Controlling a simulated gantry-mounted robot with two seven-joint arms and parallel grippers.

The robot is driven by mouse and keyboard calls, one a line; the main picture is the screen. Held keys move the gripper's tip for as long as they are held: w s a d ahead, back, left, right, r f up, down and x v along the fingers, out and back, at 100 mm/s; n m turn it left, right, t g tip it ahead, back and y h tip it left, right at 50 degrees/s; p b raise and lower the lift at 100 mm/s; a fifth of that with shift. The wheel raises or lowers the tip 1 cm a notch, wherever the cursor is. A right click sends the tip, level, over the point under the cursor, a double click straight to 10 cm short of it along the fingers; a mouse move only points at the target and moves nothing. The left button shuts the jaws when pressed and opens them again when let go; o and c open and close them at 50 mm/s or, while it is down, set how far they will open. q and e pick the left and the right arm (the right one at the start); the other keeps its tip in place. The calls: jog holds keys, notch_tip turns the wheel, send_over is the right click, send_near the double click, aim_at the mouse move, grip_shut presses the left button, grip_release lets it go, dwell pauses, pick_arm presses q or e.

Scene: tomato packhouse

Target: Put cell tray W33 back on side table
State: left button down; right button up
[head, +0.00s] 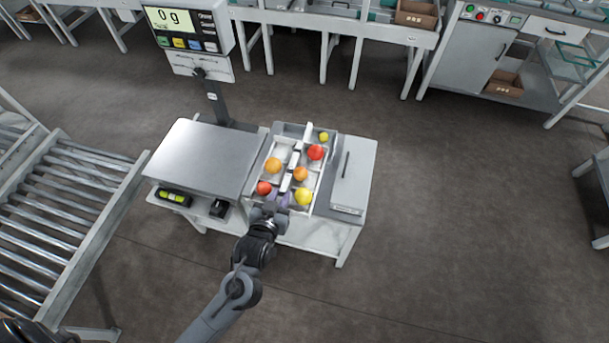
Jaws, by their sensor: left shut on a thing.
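A light grey cell tray (320,172) is at the small side table (297,232), between a weighing plate and a lidded white box. Its cells hold several red, orange and yellow tomatoes. A white raised bar runs along its middle. I cannot read a W33 label. My left gripper (279,200) reaches over the table's front edge and is shut at the near end of the tray; its fingers are small and partly hidden. I cannot tell whether the tray rests on the table or hangs just above it. My right gripper is not in view.
The scale's steel plate (203,155) is close left of the tray, with its display (186,22) on a post behind, reading 0 g. The white box (354,175) is close on the right. A roller conveyor (60,210) stands at the left.

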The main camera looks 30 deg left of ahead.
pick_arm(q)
jog(key=w+a+f+b, duration=0.4)
jog(key=w+a+f, duration=0.1)
jog(key=w+f, duration=0.5)
jog(key=shift+f, duration=0.4)
jog(key=shift+w+f, duration=0.1)
